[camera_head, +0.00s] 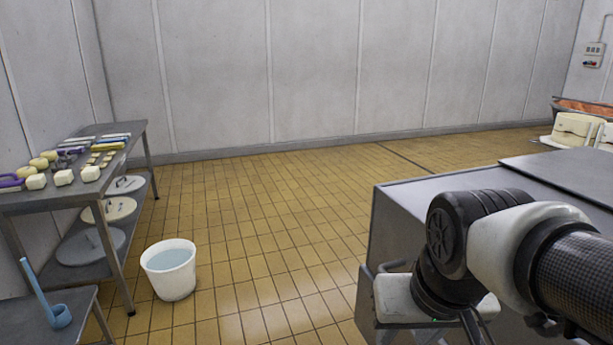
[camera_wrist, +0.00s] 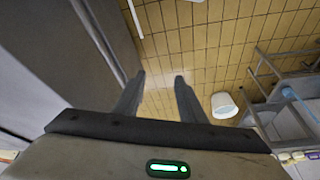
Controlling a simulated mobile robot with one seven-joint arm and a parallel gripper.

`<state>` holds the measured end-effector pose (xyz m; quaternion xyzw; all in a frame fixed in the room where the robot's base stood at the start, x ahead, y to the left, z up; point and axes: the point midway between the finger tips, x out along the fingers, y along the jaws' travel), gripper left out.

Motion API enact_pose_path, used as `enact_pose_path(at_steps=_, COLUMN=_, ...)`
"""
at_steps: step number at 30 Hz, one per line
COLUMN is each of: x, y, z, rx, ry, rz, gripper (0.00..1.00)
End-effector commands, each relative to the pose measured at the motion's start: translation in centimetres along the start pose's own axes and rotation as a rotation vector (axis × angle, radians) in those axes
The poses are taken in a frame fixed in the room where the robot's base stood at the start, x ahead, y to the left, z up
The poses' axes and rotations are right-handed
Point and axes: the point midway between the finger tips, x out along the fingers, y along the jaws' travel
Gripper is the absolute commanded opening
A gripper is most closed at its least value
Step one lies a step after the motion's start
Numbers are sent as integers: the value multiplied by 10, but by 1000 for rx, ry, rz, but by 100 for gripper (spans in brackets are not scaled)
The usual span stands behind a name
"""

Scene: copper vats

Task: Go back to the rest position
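My gripper (camera_wrist: 159,78) shows in the wrist view with its two dark fingers apart and nothing between them. It points down toward the tiled floor, beside the grey metal unit (camera_wrist: 40,55). In the head view my arm reaches in from the right, in front of the same grey metal unit (camera_head: 405,215). The fingertips are not clearly visible in that view.
A white bucket (camera_head: 169,270) of water stands on the floor. At left is a metal table (camera_head: 25,200) with tools and pale blocks, lids on its lower shelf. A blue ladle-like tool (camera_head: 45,295) is on a low stand. The middle floor is clear.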

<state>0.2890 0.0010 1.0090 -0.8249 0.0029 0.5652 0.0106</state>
Motion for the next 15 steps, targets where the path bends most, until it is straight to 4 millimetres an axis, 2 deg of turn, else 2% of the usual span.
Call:
enact_pose_path(at_steps=6, x=-34, y=2, z=8, rx=-18, ry=128, rz=8, gripper=37)
enact_pose_path(at_steps=8, x=-54, y=1, z=0, rx=-22, ry=127, rz=7, gripper=37)
enact_pose_path(at_steps=15, x=-103, y=0, z=-19, rx=-22, ry=123, rz=6, gripper=37)
